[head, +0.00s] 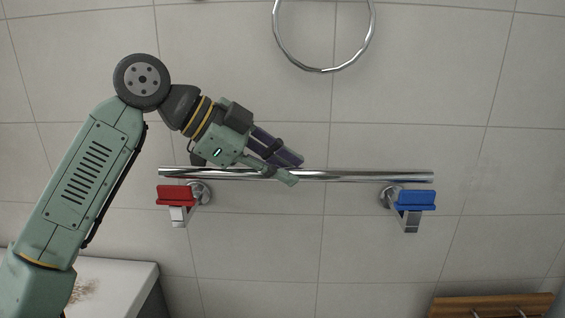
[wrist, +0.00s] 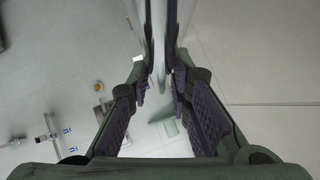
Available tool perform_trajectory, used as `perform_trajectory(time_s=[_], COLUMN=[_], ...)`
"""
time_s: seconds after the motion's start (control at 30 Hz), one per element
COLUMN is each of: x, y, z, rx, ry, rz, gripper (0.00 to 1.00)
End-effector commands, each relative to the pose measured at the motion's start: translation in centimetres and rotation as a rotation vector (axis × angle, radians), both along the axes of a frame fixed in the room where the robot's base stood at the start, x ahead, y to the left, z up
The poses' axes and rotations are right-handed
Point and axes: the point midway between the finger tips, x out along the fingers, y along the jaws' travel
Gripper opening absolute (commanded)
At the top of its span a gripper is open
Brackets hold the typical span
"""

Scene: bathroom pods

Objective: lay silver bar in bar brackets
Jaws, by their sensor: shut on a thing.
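The silver bar (head: 350,176) is a long polished rod, held level in the head view. My gripper (head: 285,171) is shut on it left of its middle. In the wrist view the bar (wrist: 159,40) runs up between the two fingers of my gripper (wrist: 160,82). Two wall brackets show just below the bar in the head view. The left bracket has a red cradle (head: 175,195), the right one a blue cradle (head: 416,200). The bar's ends lie above the cradles, with a small gap in the picture. Its depth relative to the brackets is hard to tell.
A chrome towel ring (head: 323,70) hangs on the tiled wall above the bar. A white counter (head: 115,280) stands at lower left, and a wooden hook rack (head: 490,305) at lower right. The wall between the brackets is clear.

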Motion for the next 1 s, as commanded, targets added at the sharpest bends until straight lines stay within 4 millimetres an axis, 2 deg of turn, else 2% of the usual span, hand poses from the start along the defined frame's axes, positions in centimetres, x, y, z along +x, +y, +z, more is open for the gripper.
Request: perform_trajectory(time_s=[0.03, 0.23, 1.0], x=[0.0, 0.0, 0.0], y=[0.0, 0.0, 0.0], z=[-0.8, -1.9, -2.0], rx=[-0.001, -0.001, -0.002], ry=[-0.001, 0.001, -0.001], rz=[0.000, 0.000, 0.000], gripper=[0.00, 0.00, 0.00])
